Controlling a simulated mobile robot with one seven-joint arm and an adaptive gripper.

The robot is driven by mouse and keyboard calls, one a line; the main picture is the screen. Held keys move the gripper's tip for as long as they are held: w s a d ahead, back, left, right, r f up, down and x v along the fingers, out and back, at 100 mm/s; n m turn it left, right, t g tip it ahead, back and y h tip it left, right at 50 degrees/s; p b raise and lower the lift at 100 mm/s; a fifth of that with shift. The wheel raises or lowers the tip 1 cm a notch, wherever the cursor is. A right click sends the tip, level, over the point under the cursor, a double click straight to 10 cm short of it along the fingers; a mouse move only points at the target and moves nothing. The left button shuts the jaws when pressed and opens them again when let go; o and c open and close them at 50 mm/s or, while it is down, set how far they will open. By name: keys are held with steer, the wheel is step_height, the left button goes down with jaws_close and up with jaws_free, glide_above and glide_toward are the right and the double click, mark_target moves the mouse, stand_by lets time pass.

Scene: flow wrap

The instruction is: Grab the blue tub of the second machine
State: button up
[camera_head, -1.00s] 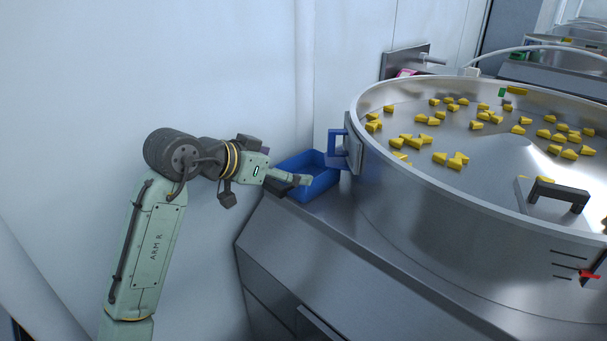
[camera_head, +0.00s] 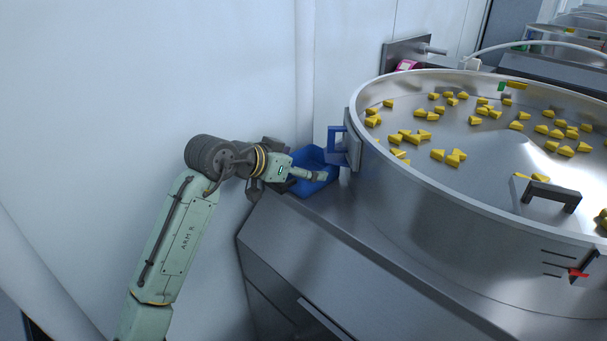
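The blue tub (camera_head: 318,160) sits on the steel counter, left of the big round bowl and close to the white wall. My gripper (camera_head: 308,178) is at the tub's near left side, and its light green finger reaches over the tub and hides part of it. A dark part of the gripper lies at the tub's left edge. The finger gap is too small and too covered to show whether the gripper is open or shut, or whether it touches the tub.
The large steel bowl (camera_head: 440,210) with several yellow pieces (camera_head: 413,137) stands just right of the tub. The sloped counter front (camera_head: 300,240) is clear. The white wall (camera_head: 150,90) is behind.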

steer(key=c, duration=0.8)
steer(key=shift+c, duration=0.2)
steer(key=shift+b, duration=0.65)
